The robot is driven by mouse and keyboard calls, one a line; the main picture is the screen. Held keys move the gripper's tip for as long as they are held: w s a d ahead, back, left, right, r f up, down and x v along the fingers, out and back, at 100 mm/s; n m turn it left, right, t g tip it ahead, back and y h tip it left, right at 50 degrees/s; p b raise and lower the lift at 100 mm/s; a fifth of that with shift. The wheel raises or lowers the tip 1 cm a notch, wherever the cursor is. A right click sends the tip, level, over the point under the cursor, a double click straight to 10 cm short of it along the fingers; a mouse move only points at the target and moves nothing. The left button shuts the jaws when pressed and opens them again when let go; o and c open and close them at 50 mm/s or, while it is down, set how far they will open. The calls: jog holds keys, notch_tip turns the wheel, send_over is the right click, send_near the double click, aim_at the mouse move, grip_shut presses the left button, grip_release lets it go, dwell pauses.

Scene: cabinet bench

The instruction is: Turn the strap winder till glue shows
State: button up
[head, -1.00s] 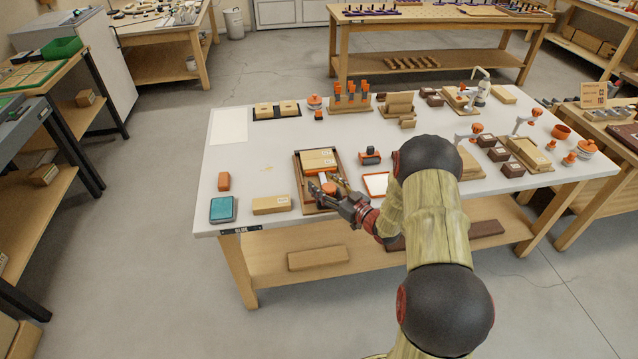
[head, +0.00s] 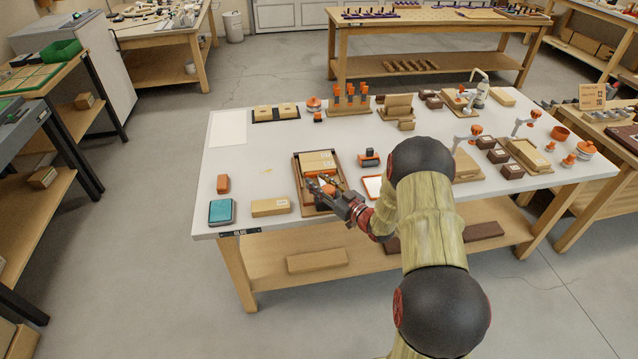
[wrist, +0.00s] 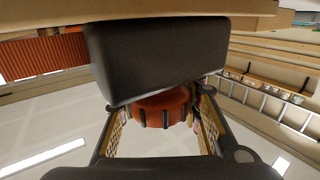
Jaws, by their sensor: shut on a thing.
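The strap winder's orange knob (wrist: 162,108), with dark ribs round its side, shows in the wrist view. My gripper (wrist: 160,118) is shut on it, one finger on each side. In the head view my gripper (head: 325,184) is low over the front part of a brown wooden tray (head: 298,184), and the fingers mostly cover the knob. A tan block with a pale label (head: 319,160) lies in the tray behind the gripper. A dark block (wrist: 155,60) stands close to the knob in the wrist view. No glue can be made out on the parts I see.
A tan box (head: 271,207), a teal-topped pad (head: 221,211) and an orange block (head: 223,184) lie left of the tray. A dark and orange piece (head: 369,158) and an orange-rimmed white tray (head: 373,187) are to its right. The front edge carries a GLUE label (head: 240,233).

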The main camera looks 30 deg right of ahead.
jog(key=c, duration=0.6)
jog(key=m+h, duration=0.1)
jog(key=h, duration=0.1)
jog(key=m+h, duration=0.1)
jog(key=h, duration=0.1)
jog(key=shift+w+d+m+t+b, duration=0.15)
jog(key=shift+d+m+t+b, duration=0.15)
jog(key=shift+d, duration=0.1)
jog(key=shift+d+m+h+b, duration=0.35)
jog(key=shift+m+h, duration=0.4)
jog(key=shift+h, duration=0.45)
jog(key=shift+d+m+h+b, duration=0.35)
jog(key=shift+m+h, duration=0.4)
jog(key=shift+h, duration=0.45)
jog(key=o, duration=1.4)
jog(key=shift+c, duration=0.2)
